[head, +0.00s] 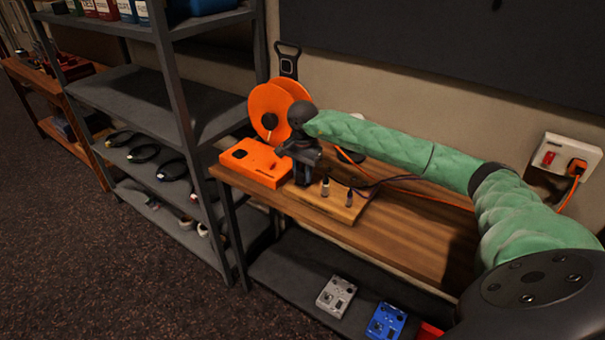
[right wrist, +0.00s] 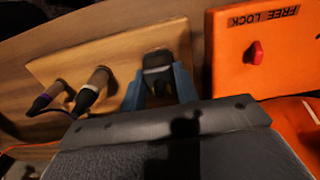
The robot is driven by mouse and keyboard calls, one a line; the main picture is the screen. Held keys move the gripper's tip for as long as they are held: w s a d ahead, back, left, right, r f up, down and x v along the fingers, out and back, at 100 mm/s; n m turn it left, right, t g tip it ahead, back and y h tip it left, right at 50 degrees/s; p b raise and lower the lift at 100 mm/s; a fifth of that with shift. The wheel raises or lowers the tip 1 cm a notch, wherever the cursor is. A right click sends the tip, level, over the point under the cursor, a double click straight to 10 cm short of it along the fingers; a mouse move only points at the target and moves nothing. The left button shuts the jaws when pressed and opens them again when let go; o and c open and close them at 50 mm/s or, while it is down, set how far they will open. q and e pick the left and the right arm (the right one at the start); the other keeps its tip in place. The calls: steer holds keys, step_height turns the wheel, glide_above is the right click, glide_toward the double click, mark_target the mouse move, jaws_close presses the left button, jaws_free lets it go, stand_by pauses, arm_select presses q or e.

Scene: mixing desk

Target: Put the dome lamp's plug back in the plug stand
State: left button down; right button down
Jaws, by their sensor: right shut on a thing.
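The plug stand is a light wooden board (head: 338,207) on the desk, and it also shows in the right wrist view (right wrist: 95,42). Two dark plugs with metal parts stand upright on it, one (right wrist: 93,88) nearer the gripper and one (right wrist: 48,98) farther left. My right gripper (head: 304,176) is at the board's left end in the head view. In the right wrist view its two fingers (right wrist: 160,88) are shut on a black plug (right wrist: 157,62) over the board. I cannot tell whether this plug is seated. A pale rounded thing, perhaps the dome lamp (head: 350,153), is mostly hidden behind my arm.
An orange box (head: 254,162) marked FREE LOCK lies close beside the gripper; it shows in the right wrist view (right wrist: 262,72). An orange reel (head: 267,105) stands behind. Dark cables run from the plugs. A wall socket (head: 565,158) holds an orange plug. The desk front (head: 400,235) is clear.

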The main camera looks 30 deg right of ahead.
mark_target(302, 172)
steer(key=shift+f+b, duration=0.55)
steer(key=shift+f, duration=0.1)
stand_by(0.5)
steer(key=c, duration=1)
jaws_free()
steer(key=shift+r, duration=0.1)
steer(key=shift+o, duration=0.2)
step_height(302, 172, up, 7)
steer(key=shift+f+b, duration=0.15)
steer(key=shift+b, duration=0.9)
steer(key=shift+r, duration=0.55)
